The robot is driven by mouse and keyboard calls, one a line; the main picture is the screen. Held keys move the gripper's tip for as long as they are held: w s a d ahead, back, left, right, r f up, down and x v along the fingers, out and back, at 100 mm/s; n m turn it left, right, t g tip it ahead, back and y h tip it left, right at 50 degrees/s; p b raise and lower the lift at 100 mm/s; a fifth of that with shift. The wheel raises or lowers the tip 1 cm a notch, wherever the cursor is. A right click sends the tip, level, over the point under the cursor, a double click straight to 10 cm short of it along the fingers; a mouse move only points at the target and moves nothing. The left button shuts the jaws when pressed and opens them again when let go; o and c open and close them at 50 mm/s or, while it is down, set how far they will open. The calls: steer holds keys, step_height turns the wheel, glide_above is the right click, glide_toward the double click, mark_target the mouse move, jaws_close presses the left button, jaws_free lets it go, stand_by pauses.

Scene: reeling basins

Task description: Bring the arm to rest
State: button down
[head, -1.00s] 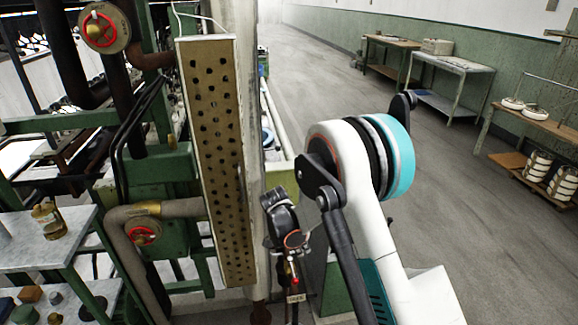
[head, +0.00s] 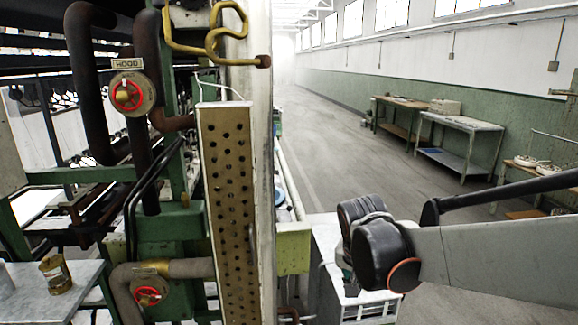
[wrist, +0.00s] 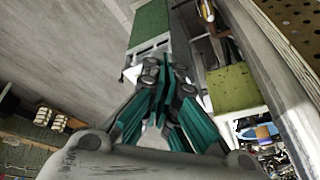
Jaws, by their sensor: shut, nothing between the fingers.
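My gripper (wrist: 166,78) shows in the wrist view, its teal fingers with dark joints drawn together and nothing visible between them. It points away from the camera, with grey floor and green and pale surfaces beyond it. In the head view, my arm reaches in from the right edge as a grey link (head: 490,255) ending at a dark rounded joint (head: 385,250). The gripper's fingers cannot be made out clearly in the head view.
A perforated panel (head: 226,200) on a pale post stands left of my arm, beside pipes and a red valve wheel (head: 127,96). A side table (head: 462,123) stands along the right wall. The aisle floor (head: 335,160) between is open.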

steer(key=s+d+r+n+t, duration=0.1)
steer(key=s+d+r+n, duration=0.1)
steer(key=s, duration=0.7)
steer(key=s+d+r+n+t+y, duration=0.1)
steer(key=s+n, duration=0.3)
steer(key=s, duration=0.6)
steer(key=shift+s+d+r+n+t, duration=0.3)
steer(key=shift+d+r+t, duration=0.3)
steer(key=shift+d+r, duration=0.15)
